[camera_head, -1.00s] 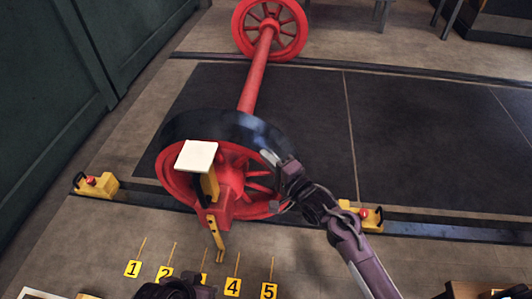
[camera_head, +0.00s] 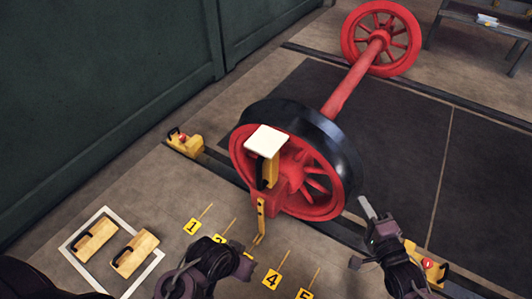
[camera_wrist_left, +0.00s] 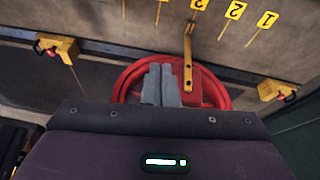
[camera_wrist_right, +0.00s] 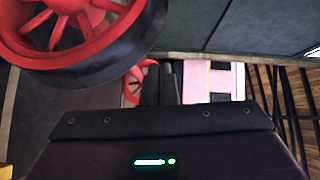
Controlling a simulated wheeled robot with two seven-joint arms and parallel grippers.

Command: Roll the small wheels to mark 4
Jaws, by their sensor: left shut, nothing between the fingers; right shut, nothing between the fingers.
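The small wheels are a red wheelset: a near spoked wheel (camera_head: 313,183) with a dark tyre, a long axle (camera_head: 352,82) and a far wheel (camera_head: 381,38). A yellow pointer (camera_head: 261,220) hangs from the near wheel's front, its tip at the floor between plate 2 (camera_head: 219,240) and plate 4 (camera_head: 272,279); plate 3 is largely hidden by my left arm. My right gripper (camera_head: 366,207) is shut and empty, right of the near wheel's rim.
Yellow chocks with red knobs sit at the rail left (camera_head: 185,143) and right (camera_head: 427,264) of the near wheel. Two wooden blocks with black handles (camera_head: 94,240) (camera_head: 134,253) lie in a white floor frame (camera_head: 105,212). A bench (camera_head: 485,40) stands at the back right.

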